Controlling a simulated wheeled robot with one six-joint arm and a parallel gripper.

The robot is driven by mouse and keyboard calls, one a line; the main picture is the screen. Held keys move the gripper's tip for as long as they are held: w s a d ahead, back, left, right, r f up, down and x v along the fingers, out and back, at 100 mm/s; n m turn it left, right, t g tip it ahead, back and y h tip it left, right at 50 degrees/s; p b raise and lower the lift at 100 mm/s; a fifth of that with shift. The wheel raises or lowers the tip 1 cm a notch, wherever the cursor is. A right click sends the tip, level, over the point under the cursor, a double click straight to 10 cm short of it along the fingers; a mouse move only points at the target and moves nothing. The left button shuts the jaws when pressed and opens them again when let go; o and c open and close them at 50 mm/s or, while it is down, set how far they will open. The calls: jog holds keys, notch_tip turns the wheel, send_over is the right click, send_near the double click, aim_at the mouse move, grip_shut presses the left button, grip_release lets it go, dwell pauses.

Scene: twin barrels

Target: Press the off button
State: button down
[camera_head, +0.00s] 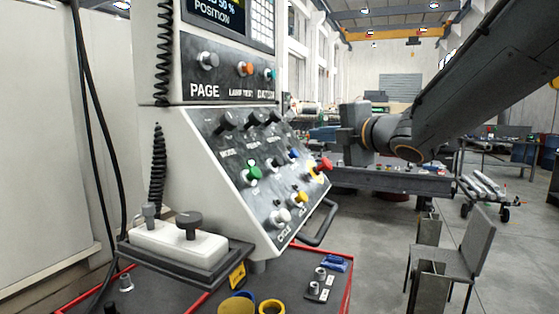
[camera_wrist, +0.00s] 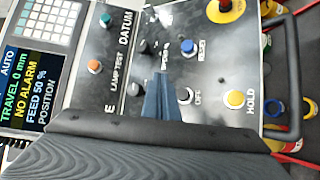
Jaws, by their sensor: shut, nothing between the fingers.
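The fingers look apart from the button; depth is hard to judge. In the head view my arm reaches in from the upper right, its wrist end right of the control panel (camera_head: 215,125). I cannot pick out the off button clearly in the head view.
Near the off button are a yellow HOLD button (camera_wrist: 235,98), a blue RESET button (camera_wrist: 188,47), black knobs (camera_wrist: 134,88) and a red emergency knob (camera_wrist: 226,6). A green button (camera_head: 253,173) shows in the head view. A dark handle (camera_head: 320,226) juts from the panel's lower right edge.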

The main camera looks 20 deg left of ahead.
aim_at(277, 163)
jog(key=a+f+b, duration=0.5)
jog(key=a+b, duration=0.1)
jog(key=a, duration=0.1)
jog(key=shift+w+f+b, duration=0.25)
jog(key=shift+w+b, duration=0.05)
jog(key=shift+b, duration=0.05)
jog(key=shift+f, duration=0.1)
dwell(2.1)
jog(key=shift+a+f+b, duration=0.15)
jog(key=shift+a+b, duration=0.15)
jog(key=shift+b, duration=0.25)
jog(key=shift+a+f+b, duration=0.3)
jog(key=shift+a+b, duration=0.05)
jog(key=shift+b, duration=0.15)
dwell(0.7)
jog(key=shift+r, duration=0.1)
jog(key=shift+d+r+p, duration=0.45)
jog(key=shift+d+p, duration=0.2)
jog(key=shift+d, duration=0.05)
jog(key=shift+d+r, duration=0.1)
